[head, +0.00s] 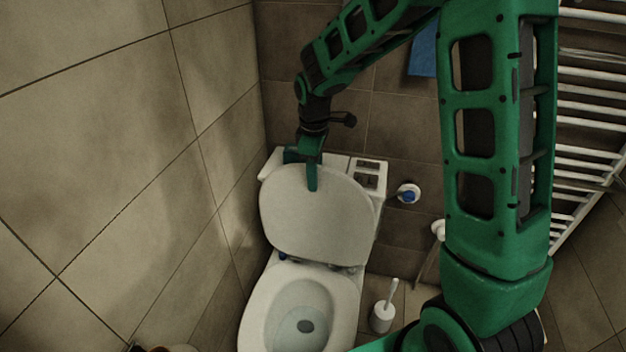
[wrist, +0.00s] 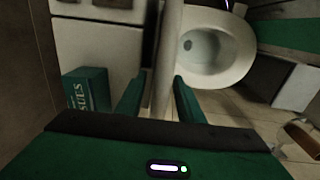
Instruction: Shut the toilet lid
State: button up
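The toilet lid (head: 318,222) is raised and leans back toward the cistern in the head view. The toilet bowl (head: 300,315) below is open, with its inside showing. My gripper (head: 311,178) is at the lid's top edge, with one green finger in front of the lid's face; the other finger is hidden there. In the wrist view the lid shows edge-on as a pale strip (wrist: 167,60) between the two fingers of my gripper (wrist: 160,92). The fingers are spread, one on each side of the lid, with gaps visible. The bowl also shows in the wrist view (wrist: 222,60).
The cistern (head: 338,163) stands behind the lid. A green tissue box (wrist: 86,92) is near the left finger. A tiled wall (head: 190,170) runs close on the left. A toilet brush (head: 382,316) stands right of the bowl, and a towel radiator (head: 590,130) is at far right.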

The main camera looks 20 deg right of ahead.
jog(key=shift+f, duration=0.8)
jog(key=shift+c, duration=0.3)
